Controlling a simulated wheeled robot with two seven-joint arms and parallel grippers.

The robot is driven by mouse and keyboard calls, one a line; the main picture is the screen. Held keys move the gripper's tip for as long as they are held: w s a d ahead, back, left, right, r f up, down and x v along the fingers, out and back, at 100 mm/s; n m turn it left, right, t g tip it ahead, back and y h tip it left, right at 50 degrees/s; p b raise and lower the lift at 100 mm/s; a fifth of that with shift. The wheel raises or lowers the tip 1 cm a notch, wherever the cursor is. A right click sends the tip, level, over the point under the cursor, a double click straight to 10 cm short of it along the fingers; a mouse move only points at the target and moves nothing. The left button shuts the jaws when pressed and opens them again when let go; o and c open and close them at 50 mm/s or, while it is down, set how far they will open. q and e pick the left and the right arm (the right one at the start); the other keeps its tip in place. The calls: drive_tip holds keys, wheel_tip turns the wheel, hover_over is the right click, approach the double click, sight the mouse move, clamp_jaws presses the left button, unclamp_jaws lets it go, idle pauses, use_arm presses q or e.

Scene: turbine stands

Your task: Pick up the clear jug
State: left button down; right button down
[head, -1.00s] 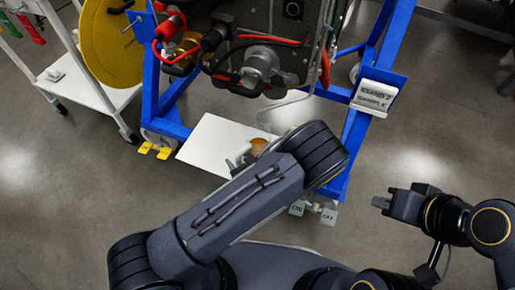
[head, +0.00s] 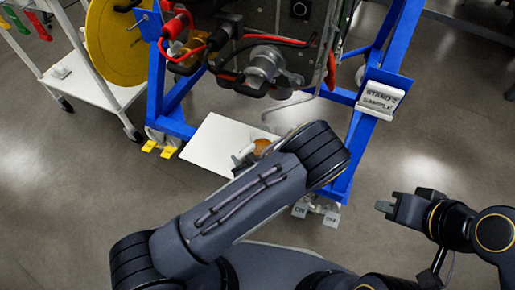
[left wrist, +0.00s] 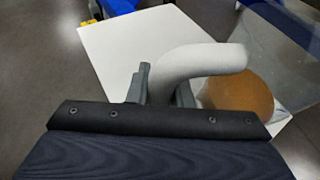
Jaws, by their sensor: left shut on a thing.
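The clear jug (head: 262,147) stands at the white board below the blue stand, partly hidden behind my left arm. In the left wrist view the jug (left wrist: 242,98) is see-through, with an amber-brown content low inside and a thick pale curved handle (left wrist: 205,60). My left gripper (left wrist: 160,92) is shut on the handle, with one finger on each side of it. In the head view that gripper (head: 243,157) is mostly hidden by my arm. My right gripper (head: 387,206) is over bare floor at the right, away from the jug; its finger gap is not clear.
The white board (head: 215,143) lies under the jug. The blue stand (head: 359,140) frames it, with hoses and machine parts (head: 265,65) overhead. Two small labelled blocks (head: 315,214) lie near the stand's right leg. A white cart (head: 85,75) and yellow disc (head: 112,50) are at left.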

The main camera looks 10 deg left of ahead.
sight(243, 155)
use_arm(q)
drive_tip(key=shift+r, duration=0.15)
drive_tip(key=shift+r, duration=0.3)
wheel_tip(243, 155, up, 3)
drive_tip(key=shift+r+p, duration=0.1)
drive_tip(key=shift+p, duration=0.95)
drive_tip(key=s+d+p, duration=0.1)
drive_tip(key=s+d, duration=0.2)
drive_tip(key=d, duration=0.5)
drive_tip(key=s+d+p, duration=0.1)
drive_tip(key=s+d, duration=0.2)
drive_tip(key=d, duration=0.6)
drive_tip(key=shift+f, duration=0.3)
drive_tip(key=c, duration=2)
unclamp_jaws()
clamp_jaws()
